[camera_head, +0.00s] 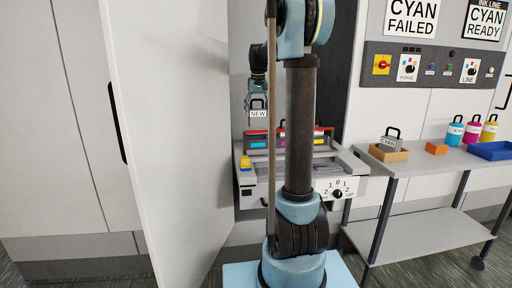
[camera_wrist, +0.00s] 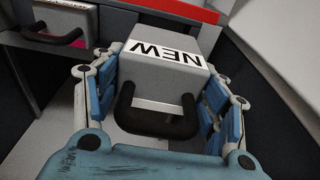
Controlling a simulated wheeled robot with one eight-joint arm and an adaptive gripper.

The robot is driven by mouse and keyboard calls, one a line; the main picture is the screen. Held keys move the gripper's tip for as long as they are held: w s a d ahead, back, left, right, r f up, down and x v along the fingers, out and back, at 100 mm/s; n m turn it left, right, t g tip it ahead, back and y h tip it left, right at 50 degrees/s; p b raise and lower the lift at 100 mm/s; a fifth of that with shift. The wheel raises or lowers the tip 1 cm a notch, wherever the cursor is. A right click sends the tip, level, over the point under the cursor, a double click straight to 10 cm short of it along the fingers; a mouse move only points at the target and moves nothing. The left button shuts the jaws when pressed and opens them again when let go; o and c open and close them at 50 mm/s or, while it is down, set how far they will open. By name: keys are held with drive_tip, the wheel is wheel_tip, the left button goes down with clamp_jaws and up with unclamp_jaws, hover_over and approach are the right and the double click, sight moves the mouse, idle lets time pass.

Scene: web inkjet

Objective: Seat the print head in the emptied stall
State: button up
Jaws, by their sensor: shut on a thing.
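The print head marked NEW (camera_head: 258,115) hangs upright in my gripper (camera_head: 258,97), above the left part of the printer's carriage (camera_head: 290,135) in the head view. In the wrist view the grey print head (camera_wrist: 165,75) with its black handle (camera_wrist: 155,122) fills the middle, with blue fingers on both sides. My gripper (camera_wrist: 160,95) is shut on it. The carriage carries coloured labels; a magenta-labelled head (camera_wrist: 65,32) shows at left in the wrist view. The arm column hides part of the carriage, and I cannot tell which stall is empty.
A head marked CYAN (camera_head: 388,145) sits in a tan tray (camera_head: 396,155) on the cart (camera_head: 430,162) at right. Ink bottles (camera_head: 472,132) and a blue tray (camera_head: 492,151) stand farther right. A tall white door panel (camera_head: 170,130) stands close at left.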

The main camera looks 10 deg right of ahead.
sight(257, 124)
drive_tip(key=shift+w+f, duration=0.2)
drive_tip(key=shift+w, duration=0.15)
wheel_tip(257, 124, down, 5)
drive_tip(key=shift+w+r, duration=0.1)
drive_tip(key=shift+f, duration=0.3)
drive_tip(key=shift+c, duration=0.6)
drive_tip(key=shift+f, duration=0.45)
drive_tip(key=c, duration=0.6)
drive_tip(key=shift+s+f, duration=0.2)
drive_tip(key=shift+f, duration=0.6)
drive_tip(key=shift+s+f, duration=0.15)
drive_tip(key=shift+f, duration=0.6)
drive_tip(key=shift+c, duration=0.2)
drive_tip(key=o, duration=2)
drive_tip(key=shift+w+f, duration=0.1)
drive_tip(key=shift+f, duration=0.05)
drive_tip(key=shift+w+f, duration=0.6)
drive_tip(key=shift+w, duration=0.05)
drive_tip(key=shift+s+r, duration=0.45)
drive_tip(key=shift+r, duration=0.1)
